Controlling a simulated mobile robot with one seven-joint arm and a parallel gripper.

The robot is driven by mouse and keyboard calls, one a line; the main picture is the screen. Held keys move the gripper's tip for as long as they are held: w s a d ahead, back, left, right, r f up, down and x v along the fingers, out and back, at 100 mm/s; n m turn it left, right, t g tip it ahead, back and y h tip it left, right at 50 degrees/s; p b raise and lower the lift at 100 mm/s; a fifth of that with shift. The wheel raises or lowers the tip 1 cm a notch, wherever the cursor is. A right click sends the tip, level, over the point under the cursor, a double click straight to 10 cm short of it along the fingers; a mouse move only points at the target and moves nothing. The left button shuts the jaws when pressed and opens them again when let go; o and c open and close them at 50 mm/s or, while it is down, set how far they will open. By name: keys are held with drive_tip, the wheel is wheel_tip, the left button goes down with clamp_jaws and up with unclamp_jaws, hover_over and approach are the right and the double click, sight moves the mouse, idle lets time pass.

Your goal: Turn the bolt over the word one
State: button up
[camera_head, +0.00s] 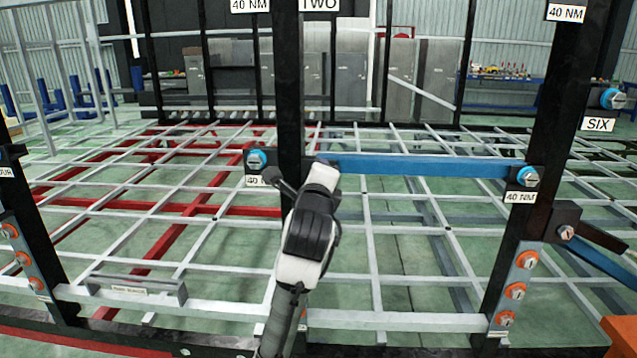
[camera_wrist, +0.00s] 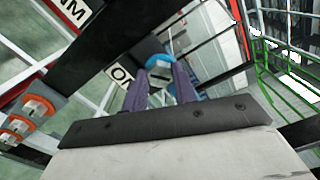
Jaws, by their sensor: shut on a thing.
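In the wrist view, my gripper (camera_wrist: 161,84) has its two purple fingers shut on a bolt (camera_wrist: 159,95) with a grey head and a blue collar. A white label (camera_wrist: 119,76) reading "ON", its last part hidden, sits beside the bolt on the dark post. I take it as the word one. In the head view my white and black wrist (camera_head: 310,225) reaches up by the central black post (camera_head: 290,85). It hides the fingertips, the held bolt and its label there.
A blue-collared bolt (camera_head: 256,160) sits left of the central post, another (camera_head: 528,177) at the blue bar's right end. The blue bar (camera_head: 425,166) spans right. Orange-collared bolts (camera_head: 515,291) line the right post. The SIX label (camera_head: 598,124) is far right.

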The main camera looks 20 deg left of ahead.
drive_tip(key=m+b, duration=0.1)
drive_tip(key=m, duration=0.1)
drive_tip(key=m+b, duration=0.1)
drive_tip(key=m, duration=0.2)
drive_tip(key=shift+f+m, duration=0.2)
drive_tip(key=shift+m, duration=0.1)
drive_tip(key=shift+c, duration=0.2)
drive_tip(key=shift+d+r+m+b, duration=0.1)
drive_tip(key=shift+m+b, duration=0.55)
drive_tip(key=shift+m, duration=2.75)
drive_tip(key=shift+r+m+b, duration=0.1)
drive_tip(key=shift+m+b, duration=0.55)
drive_tip(key=shift+m, duration=2.75)
drive_tip(key=shift+f, duration=0.1)
drive_tip(key=o, duration=1)
drive_tip(key=shift+s, duration=0.1)
